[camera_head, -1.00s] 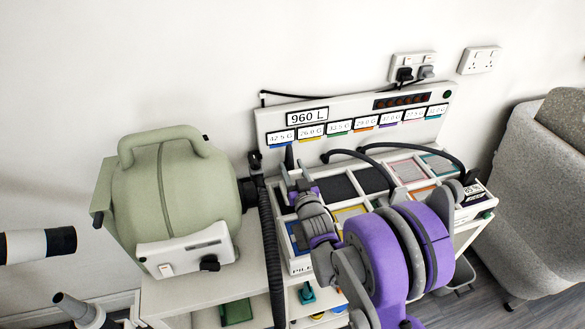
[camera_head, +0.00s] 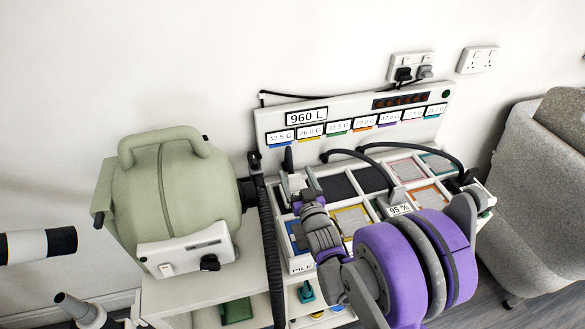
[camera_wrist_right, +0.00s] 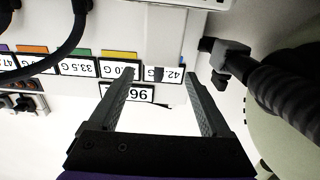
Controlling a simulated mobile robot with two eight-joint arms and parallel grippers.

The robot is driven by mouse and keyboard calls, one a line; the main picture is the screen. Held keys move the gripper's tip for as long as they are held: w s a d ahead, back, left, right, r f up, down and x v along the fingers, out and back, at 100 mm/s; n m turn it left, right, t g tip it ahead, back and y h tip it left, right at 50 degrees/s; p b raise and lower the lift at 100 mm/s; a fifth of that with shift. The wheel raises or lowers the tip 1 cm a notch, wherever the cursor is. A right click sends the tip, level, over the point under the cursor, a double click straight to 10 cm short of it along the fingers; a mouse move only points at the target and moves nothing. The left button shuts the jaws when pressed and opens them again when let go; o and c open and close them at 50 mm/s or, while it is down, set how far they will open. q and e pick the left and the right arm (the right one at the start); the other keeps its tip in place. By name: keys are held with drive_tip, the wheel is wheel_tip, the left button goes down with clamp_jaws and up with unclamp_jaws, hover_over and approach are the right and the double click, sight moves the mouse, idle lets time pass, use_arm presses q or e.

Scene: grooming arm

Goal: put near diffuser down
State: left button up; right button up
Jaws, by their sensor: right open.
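I cannot pick out the near diffuser for certain in either view. My right gripper (camera_head: 298,186) is over the left end of the compartment tray (camera_head: 300,264), in front of the labelled back panel (camera_head: 352,108). In the right wrist view its two dark fingers (camera_wrist_right: 163,88) are wide apart with nothing held between them. The panel's labels show upside down beyond them. My purple and grey right arm hides the front right part of the tray.
A green rounded machine (camera_head: 172,200) stands left of the tray, with a black ribbed hose (camera_head: 270,240) between them. Dark cables (camera_head: 365,152) arch over the tray's back. A grey chair (camera_head: 545,190) is at the right. Small items, one teal (camera_head: 306,292), are on a lower shelf.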

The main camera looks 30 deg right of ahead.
drive_tip(key=v, duration=0.3)
drive_tip(key=s+a+g, duration=0.1)
drive_tip(key=a, duration=0.1)
drive_tip(key=s+a+f+g+y, duration=0.1)
drive_tip(key=g, duration=0.1)
drive_tip(key=shift+s+a+f+n+y, duration=0.2)
drive_tip(key=shift+a+n+y, duration=0.1)
drive_tip(key=shift+a, duration=0.1)
drive_tip(key=s+a+g, duration=0.1)
drive_tip(key=s, duration=0.1)
drive_tip(key=s+a+f+g, duration=0.1)
drive_tip(key=s, duration=0.1)
drive_tip(key=s+a+g+y, duration=0.1)
drive_tip(key=a, duration=0.1)
drive_tip(key=shift+s+f+n+g, duration=0.3)
drive_tip(key=shift+s+f, duration=0.1)
drive_tip(key=s+a+f+g+y, duration=0.1)
drive_tip(key=s+a+g, duration=0.1)
drive_tip(key=s, duration=0.5)
drive_tip(key=s+a+f+n+g, duration=0.1)
drive_tip(key=s+a+f+g, duration=0.1)
drive_tip(key=s, duration=0.5)
drive_tip(key=shift+s+a+n+g+y, duration=0.3)
drive_tip(key=shift+s+a+g+y, duration=0.1)
drive_tip(key=shift+a+g, duration=0.45)
drive_tip(key=shift+d, duration=0.15)
